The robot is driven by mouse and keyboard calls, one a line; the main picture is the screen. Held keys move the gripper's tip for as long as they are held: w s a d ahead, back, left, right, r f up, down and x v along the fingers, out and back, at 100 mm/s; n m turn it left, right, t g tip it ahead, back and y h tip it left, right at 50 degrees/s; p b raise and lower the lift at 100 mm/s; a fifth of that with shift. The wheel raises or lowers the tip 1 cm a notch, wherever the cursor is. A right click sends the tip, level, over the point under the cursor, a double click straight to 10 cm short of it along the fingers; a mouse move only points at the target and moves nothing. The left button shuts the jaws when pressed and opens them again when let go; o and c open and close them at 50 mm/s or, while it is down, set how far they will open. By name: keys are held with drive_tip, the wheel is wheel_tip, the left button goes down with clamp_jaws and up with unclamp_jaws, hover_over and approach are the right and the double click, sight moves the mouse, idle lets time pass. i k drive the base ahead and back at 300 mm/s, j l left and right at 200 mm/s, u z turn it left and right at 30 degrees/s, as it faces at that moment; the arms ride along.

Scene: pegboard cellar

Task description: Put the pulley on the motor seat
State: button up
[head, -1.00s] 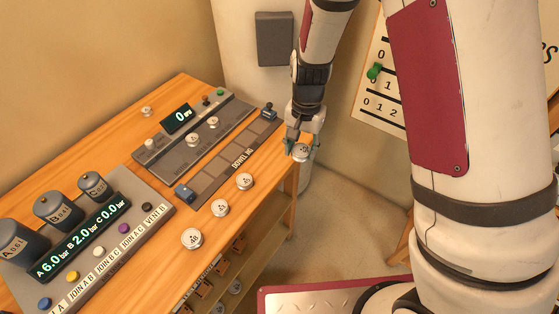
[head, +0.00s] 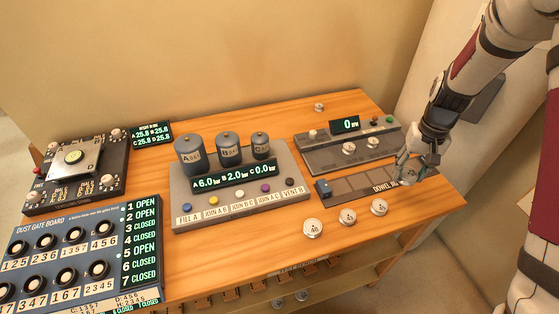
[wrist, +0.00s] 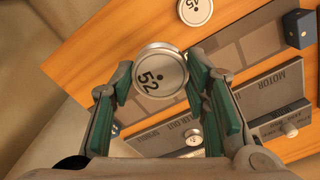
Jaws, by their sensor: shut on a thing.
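The pulley (wrist: 160,78), a pale metal disc marked 52, is gripped between the green-padded fingers of my gripper (wrist: 168,88) in the wrist view. In the head view my gripper (head: 404,170) is over the right end of the table, above the dowel strip; the pulley is hard to make out there. The motor seat (wrist: 275,97) shows in the wrist view as a grey block lettered MOTOR, right of the held pulley and apart from it. It belongs to the grey rig (head: 330,155) with the 0 display, behind the dowel strip. My gripper partly hides the rig's right end.
Several marked discs (head: 348,217) stand along the table's front; one marked 45 (wrist: 195,10) shows in the wrist view. A dowel strip (head: 360,186) with a blue block (head: 323,188) lies before the rig. The tank panel (head: 240,190) and dust gate board (head: 90,250) fill the left.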

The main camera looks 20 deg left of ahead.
sight(323, 157)
drive_tip(key=i+l+u, duration=0.2)
drive_tip(key=u, duration=0.15)
drive_tip(key=i+l+u, duration=0.15)
drive_tip(key=u, duration=0.25)
drive_tip(key=i+l+u, duration=0.1)
drive_tip(key=l+u, duration=0.25)
drive_tip(key=i+l, duration=0.1)
drive_tip(key=l, duration=0.25)
